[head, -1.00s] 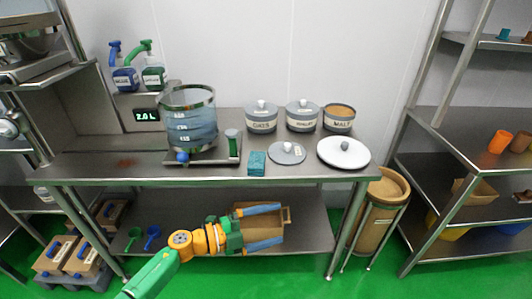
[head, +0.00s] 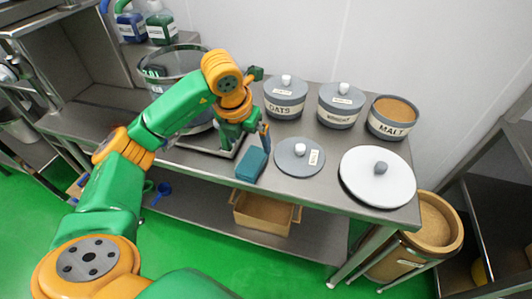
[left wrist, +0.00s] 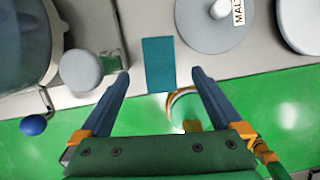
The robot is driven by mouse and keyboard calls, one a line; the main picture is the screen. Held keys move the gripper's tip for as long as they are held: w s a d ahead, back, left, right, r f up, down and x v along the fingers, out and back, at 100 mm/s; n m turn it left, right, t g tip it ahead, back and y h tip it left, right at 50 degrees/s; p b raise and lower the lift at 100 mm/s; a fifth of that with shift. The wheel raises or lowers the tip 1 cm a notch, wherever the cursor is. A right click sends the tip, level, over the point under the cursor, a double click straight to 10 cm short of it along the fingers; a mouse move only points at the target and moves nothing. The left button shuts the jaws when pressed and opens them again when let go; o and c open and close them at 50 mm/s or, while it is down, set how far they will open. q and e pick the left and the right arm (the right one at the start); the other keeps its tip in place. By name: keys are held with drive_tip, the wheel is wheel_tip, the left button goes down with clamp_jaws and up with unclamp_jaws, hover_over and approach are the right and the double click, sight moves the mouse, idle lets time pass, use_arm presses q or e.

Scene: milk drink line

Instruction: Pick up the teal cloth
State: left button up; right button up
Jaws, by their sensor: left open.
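The teal cloth (head: 252,163) is a small folded block at the front edge of the steel table (head: 330,185). My left gripper (head: 252,141) is above and just behind it in the head view, pointing down, partly hidden by its own arm. In the left wrist view the cloth (left wrist: 159,62) lies ahead, between the lines of the two blue fingers (left wrist: 161,76). The fingers are spread and hold nothing; I cannot tell the exact height gap. My right gripper is not in view.
A grey lid (head: 300,157) lies right of the cloth, and a white lid (head: 377,178) farther right. Oats (head: 286,97), another labelled pot (head: 340,105) and the malt pot (head: 391,118) stand behind. A large clear vessel (head: 176,65) stands left.

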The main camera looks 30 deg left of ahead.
sight(253, 159)
use_arm(q)
drive_tip(key=shift+w+a+f, duration=0.1)
drive_tip(key=shift+f, duration=0.25)
drive_tip(key=p+x, duration=0.1)
drive_tip(key=x, duration=0.1)
drive_tip(key=s+x, duration=0.1)
drive_tip(key=x, duration=0.2)
drive_tip(key=shift+s+f+p, duration=0.1)
drive_tip(key=shift+f+p, duration=0.25)
drive_tip(key=shift+p, duration=0.05)
drive_tip(key=shift+w+f, duration=0.2)
drive_tip(key=shift+f, duration=0.15)
drive_tip(key=c, duration=1.4)
drive_tip(key=shift+o, duration=0.2)
drive_tip(key=shift+r, duration=0.55)
drive_tip(key=s+d+r+b, duration=0.1)
drive_tip(key=s+r, duration=1.1)
drive_tip(key=s, duration=0.2)
drive_tip(key=shift+d+b, duration=0.25)
drive_tip(key=shift+b, duration=0.1)
